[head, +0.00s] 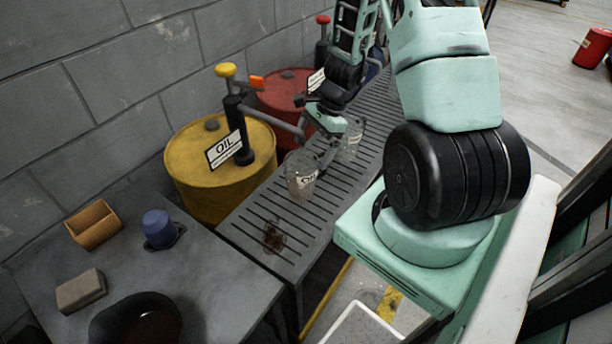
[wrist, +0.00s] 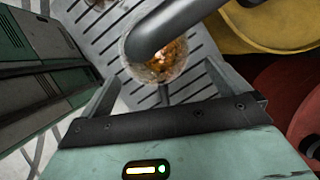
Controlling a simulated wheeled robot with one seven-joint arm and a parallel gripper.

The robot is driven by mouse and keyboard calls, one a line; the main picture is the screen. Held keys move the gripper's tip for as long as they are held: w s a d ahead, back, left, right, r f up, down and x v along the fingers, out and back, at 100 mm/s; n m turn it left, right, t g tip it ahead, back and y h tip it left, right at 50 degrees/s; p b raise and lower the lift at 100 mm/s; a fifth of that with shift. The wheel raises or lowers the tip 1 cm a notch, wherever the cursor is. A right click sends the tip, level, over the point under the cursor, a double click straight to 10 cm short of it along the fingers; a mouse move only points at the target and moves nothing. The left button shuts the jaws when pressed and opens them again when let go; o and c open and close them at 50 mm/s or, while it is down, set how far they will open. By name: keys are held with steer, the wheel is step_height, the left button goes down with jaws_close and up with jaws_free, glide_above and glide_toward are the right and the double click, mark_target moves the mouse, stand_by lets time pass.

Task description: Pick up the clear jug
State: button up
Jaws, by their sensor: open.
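A clear jug (head: 302,175) with a label stands upright on the slotted grey bench in the head view. In the wrist view the clear jug (wrist: 168,68) is seen from above, with amber colour inside and a grey pipe (wrist: 180,25) crossing over part of it. My gripper (head: 325,158) is just behind and right of this jug in the head view. In the wrist view my open gripper (wrist: 160,88) has its fingers apart, with the jug ahead between their lines; contact cannot be told. A second clear jug (head: 351,140) stands farther back, partly hidden by my gripper.
A yellow oil drum (head: 190,180) with a pump and a red drum (head: 285,90) stand along the wall. A front table (head: 210,275) holds a blue cup (head: 158,226) and a tan holder (head: 94,225).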

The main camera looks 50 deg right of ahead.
mark_target(307, 160)
steer(key=x, duration=0.4)
steer(key=shift+s+a+f, duration=0.1)
steer(key=shift+a+f, duration=0.05)
steer(key=shift+f, duration=0.2)
steer(key=c, duration=1.5)
steer(key=shift+r, duration=0.2)
